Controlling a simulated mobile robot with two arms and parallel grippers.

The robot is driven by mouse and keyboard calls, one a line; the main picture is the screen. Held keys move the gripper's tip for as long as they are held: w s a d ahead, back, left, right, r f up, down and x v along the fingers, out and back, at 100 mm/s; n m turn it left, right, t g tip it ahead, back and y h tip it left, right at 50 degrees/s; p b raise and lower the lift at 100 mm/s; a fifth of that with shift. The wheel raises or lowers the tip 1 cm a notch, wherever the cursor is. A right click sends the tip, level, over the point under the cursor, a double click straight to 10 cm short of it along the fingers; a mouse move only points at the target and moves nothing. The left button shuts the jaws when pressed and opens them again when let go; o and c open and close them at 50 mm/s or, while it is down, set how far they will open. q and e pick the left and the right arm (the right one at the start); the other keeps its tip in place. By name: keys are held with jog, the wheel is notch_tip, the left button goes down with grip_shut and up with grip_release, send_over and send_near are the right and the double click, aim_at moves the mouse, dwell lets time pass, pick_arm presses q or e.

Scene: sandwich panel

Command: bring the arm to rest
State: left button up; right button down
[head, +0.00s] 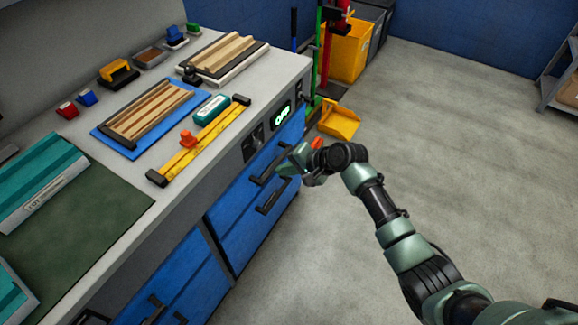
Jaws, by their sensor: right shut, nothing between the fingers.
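My right arm reaches in from the lower right. Its gripper (288,163) is in front of the bench's blue drawer fronts, a little below the lit "OFF" display (283,115). The gripper is shut with nothing held. It overlaps the upper drawer handle's right end in the picture; I cannot tell whether it touches. My left gripper is not in view.
The grey bench top carries a blue mat (100,142) with wooden strips, a yellow bar (208,137) with black ends, and a teal block (40,182). A yellow dustpan (339,122) and yellow bin (347,52) stand beyond. The floor (450,130) at right is clear.

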jog(key=s+d+f+n+g+h, duration=0.1)
jog(key=s+d+f+h, duration=0.1)
jog(key=s+d+f, duration=0.6)
jog(key=s+d+f+n+h, duration=0.15)
jog(key=s+f, duration=0.45)
jog(key=f, duration=0.6)
jog(key=s+d+f+g+h, duration=0.1)
jog(key=s+d+f+h, duration=0.1)
jog(key=s+d+f, duration=0.6)
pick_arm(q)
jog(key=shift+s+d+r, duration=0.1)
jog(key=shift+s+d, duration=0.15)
pick_arm(e)
jog(key=s+d+f+n, duration=0.1)
jog(key=s+f, duration=0.3)
jog(key=s, duration=0.6)
jog(key=s+d+f+n+g+h, duration=0.1)
jog(key=s+f+n, duration=0.2)
jog(key=s, duration=0.8)
jog(key=s+d+f+n+g+h, duration=0.1)
jog(key=s+d+f+n, duration=0.1)
jog(key=s+f, duration=0.4)
jog(key=s+n, duration=0.1)
jog(key=s, duration=0.3)
jog(key=shift+s+f, duration=0.25)
jog(key=shift+f, duration=0.1)
